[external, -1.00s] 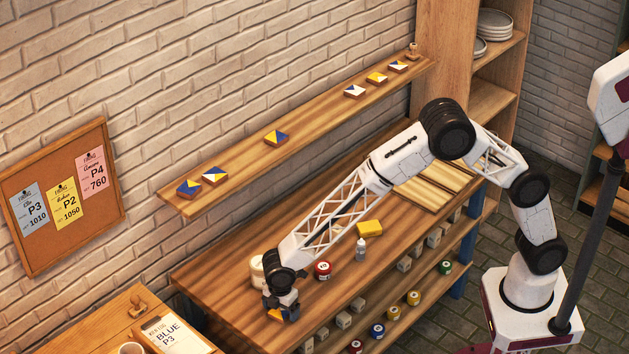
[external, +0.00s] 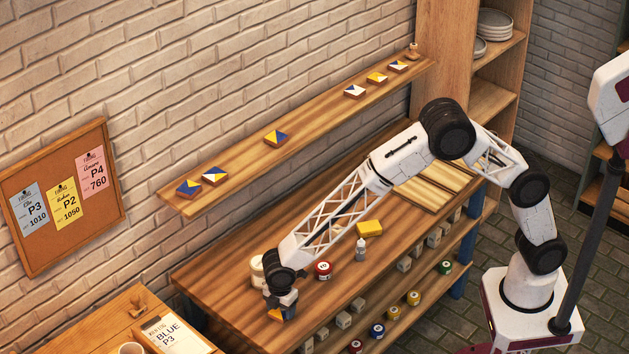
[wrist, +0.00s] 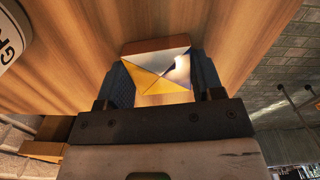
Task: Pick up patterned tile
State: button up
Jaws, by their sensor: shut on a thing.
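The patterned tile (wrist: 157,72) shows in the wrist view between the two dark fingers, with yellow, white and dark triangles meeting near its centre. In the external view the tile (external: 275,314) is a small orange-yellow patch under my gripper (external: 281,304). My gripper (wrist: 163,84) is shut on the tile, with a finger against each side. It is over the front left part of the wooden bench (external: 225,277). Whether the tile touches the bench top is hard to tell.
A wall shelf (external: 240,165) holds several patterned tiles. A red paint jar (external: 323,270), a white bottle (external: 361,250) and a yellow sponge-like block (external: 369,228) stand on the bench. A pale round container (external: 257,268) is close behind my gripper. Several jars sit on the lower shelf.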

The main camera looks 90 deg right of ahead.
aim_at(282, 310)
jog(key=shift+r, duration=0.15)
jog(key=shift+r, duration=0.8)
jog(key=shift+s+r, duration=0.1)
jog(key=shift+r, duration=0.85)
jog(key=s, duration=0.5)
jog(key=s+d+r, duration=0.1)
jog(key=s, duration=0.4)
jog(key=s+d, duration=0.1)
jog(key=s, duration=0.4)
jog(key=shift+s+d+r, duration=0.1)
jog(key=shift+s+r, duration=0.05)
jog(key=shift+s, duration=0.15)
